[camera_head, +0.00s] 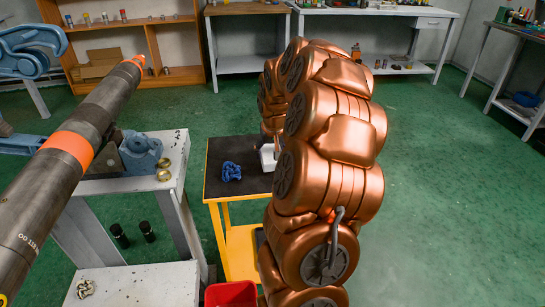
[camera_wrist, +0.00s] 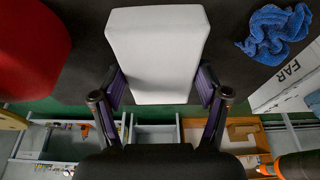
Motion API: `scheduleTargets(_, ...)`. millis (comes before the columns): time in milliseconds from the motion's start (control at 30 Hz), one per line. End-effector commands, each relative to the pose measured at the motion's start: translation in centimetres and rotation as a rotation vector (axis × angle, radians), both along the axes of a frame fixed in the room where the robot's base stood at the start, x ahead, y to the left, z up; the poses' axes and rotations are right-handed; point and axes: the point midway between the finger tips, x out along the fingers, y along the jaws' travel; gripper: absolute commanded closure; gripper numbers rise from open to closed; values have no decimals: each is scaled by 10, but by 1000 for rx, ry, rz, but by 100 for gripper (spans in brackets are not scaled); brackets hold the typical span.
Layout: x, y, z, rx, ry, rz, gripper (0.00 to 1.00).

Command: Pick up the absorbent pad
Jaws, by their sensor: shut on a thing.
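The absorbent pad is a white block (camera_wrist: 157,45) in the middle of the wrist view. My gripper (camera_wrist: 160,88) has one finger on each side of its near part and is shut on it. In the head view a small part of the white pad (camera_head: 267,158) shows at the right of the black-topped yellow cart (camera_head: 215,188). My arm hides most of the gripper and some of the pad there. I cannot tell whether the pad touches the cart top.
A crumpled blue cloth (camera_head: 231,171) lies on the cart, left of the pad. A red bin (camera_head: 231,294) stands nearby at the bottom. A big pipe with orange bands (camera_head: 75,150) slants across the left, by a blue vise (camera_head: 139,152). Green floor at right is clear.

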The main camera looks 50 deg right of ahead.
Motion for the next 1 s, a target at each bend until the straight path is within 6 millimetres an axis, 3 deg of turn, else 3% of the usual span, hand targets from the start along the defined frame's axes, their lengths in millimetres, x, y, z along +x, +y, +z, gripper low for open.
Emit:
scheduleTargets(367, -22, 26, 2, 2, 3, 0, 60)
scheduleTargets(1000, -86, 104, 12, 2, 1, -2, 60)
